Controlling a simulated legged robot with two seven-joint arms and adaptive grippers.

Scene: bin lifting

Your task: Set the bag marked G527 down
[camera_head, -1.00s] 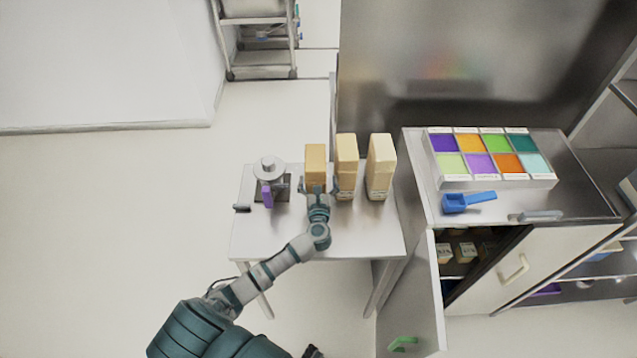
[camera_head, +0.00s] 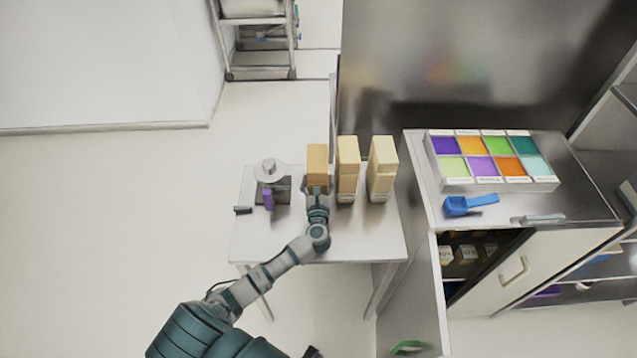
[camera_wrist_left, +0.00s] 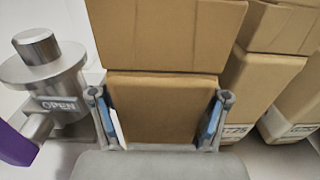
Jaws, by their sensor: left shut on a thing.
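A tan paper bag (camera_head: 317,160) stands upright on the small white table (camera_head: 280,240), leftmost in a row of three bags. My left gripper (camera_head: 317,187) is at its near side. In the left wrist view, the gripper (camera_wrist_left: 163,118) has its blue-padded fingers on both sides of the bag's lower part (camera_wrist_left: 165,105), shut on it. No G527 mark is readable on this bag; the gripper hides part of its front. I cannot tell whether its base touches the table. My right gripper is not in view.
Two paler bags, the middle one (camera_head: 347,165) and the right one (camera_head: 381,165), stand close on the right. A metal device (camera_head: 271,172) with a purple handle stands on the left. A counter with a colored bin tray (camera_head: 490,183) and blue scoop (camera_head: 468,204) is farther right.

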